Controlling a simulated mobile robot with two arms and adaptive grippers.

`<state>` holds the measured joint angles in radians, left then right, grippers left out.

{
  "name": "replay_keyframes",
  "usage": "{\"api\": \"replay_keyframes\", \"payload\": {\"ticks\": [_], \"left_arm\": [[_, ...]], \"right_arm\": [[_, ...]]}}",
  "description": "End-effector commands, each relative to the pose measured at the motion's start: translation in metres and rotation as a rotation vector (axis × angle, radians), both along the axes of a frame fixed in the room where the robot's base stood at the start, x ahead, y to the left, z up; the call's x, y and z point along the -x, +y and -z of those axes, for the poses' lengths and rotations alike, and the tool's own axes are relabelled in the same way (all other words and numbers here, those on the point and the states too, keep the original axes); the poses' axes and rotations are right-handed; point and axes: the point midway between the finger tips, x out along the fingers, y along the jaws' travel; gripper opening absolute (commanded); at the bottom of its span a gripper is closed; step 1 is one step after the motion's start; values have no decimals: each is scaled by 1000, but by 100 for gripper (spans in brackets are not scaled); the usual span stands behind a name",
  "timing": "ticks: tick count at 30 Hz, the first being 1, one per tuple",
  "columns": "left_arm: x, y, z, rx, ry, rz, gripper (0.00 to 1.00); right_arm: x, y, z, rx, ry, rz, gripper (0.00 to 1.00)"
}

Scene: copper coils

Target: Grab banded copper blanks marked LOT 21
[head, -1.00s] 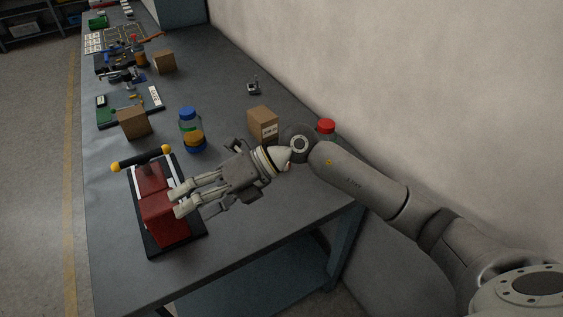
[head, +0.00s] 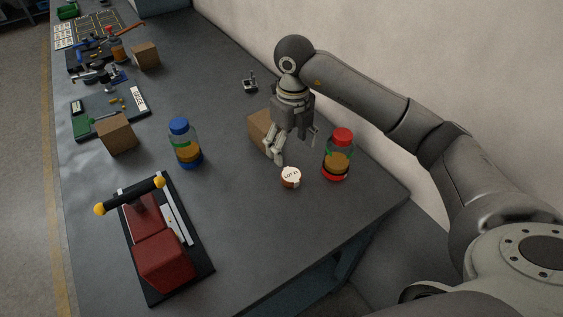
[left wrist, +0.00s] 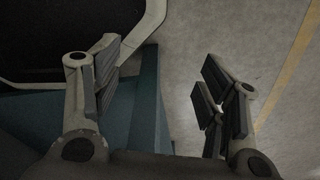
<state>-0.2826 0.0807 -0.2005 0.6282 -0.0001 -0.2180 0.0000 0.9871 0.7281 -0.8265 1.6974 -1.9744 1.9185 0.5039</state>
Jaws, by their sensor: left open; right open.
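A small round copper-coloured blank (head: 291,178) with a white label sits on the table in the head view. Its label seems to read LOT 21, though the print is tiny. My right gripper (head: 295,150) points down just behind it, open and apart from it, with its fingers above the table. My left gripper (left wrist: 160,85) shows only in the left wrist view. It is open and empty, with floor and a blue-green structure beyond it.
A red-capped jar (head: 338,155) stands close to the blank's right. A cardboard box (head: 259,130) is partly hidden behind my right gripper. A blue-capped jar (head: 185,143) and a red press-like device (head: 160,245) stand left. The table's front middle is clear.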

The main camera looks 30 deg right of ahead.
Motion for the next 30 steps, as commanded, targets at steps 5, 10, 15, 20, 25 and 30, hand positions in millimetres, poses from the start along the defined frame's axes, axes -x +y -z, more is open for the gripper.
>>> {"api": "replay_keyframes", "payload": {"ticks": [5, 10, 15, 20, 25, 30], "left_arm": [[-4, 0, -5, 0, -5, 0, 67], [23, 1, -7, -2, 33, 0, 67], [41, 2, -9, -5, 59, 0, 67], [33, 2, -20, -3, 48, 0, 67], [11, 0, -27, 0, 14, 0, 67], [7, -1, -27, 2, 7, -1, 67]], "right_arm": [[2, -2, 20, 8, 8, 2, 74], [2, -2, 46, 7, 7, 3, 74], [1, -2, 57, 6, 4, 1, 74], [3, -2, 76, 5, 7, 2, 74], [2, -3, 100, 4, 4, 2, 74], [2, -3, 108, 5, 2, 1, 74]]}}
